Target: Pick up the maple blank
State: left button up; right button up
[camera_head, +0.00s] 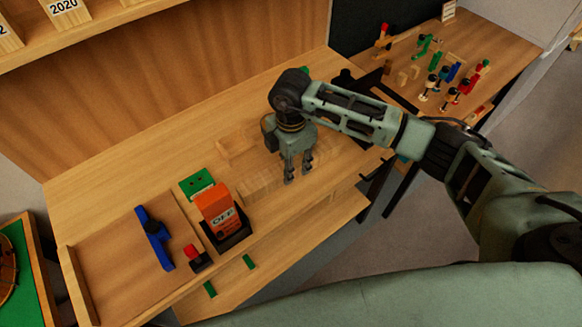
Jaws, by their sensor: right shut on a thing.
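My right gripper (298,176) points down at the middle of the wooden bench (150,195), its fingers closed around a pale wooden piece. This looks like the maple blank (262,186), a light block whose outline blends into the bench top. The fingers and the similar wood colour hide much of it, and I cannot tell whether it is clear of the surface. My left gripper is not in view.
An orange box marked OFF (219,212) stands left of the gripper, beside a green block (197,184). A blue tool (154,238) and a red-topped black piece (196,257) lie farther left.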

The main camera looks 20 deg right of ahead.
grip_shut()
jog(key=shift+r, duration=0.1)
jog(key=shift+r, duration=0.1)
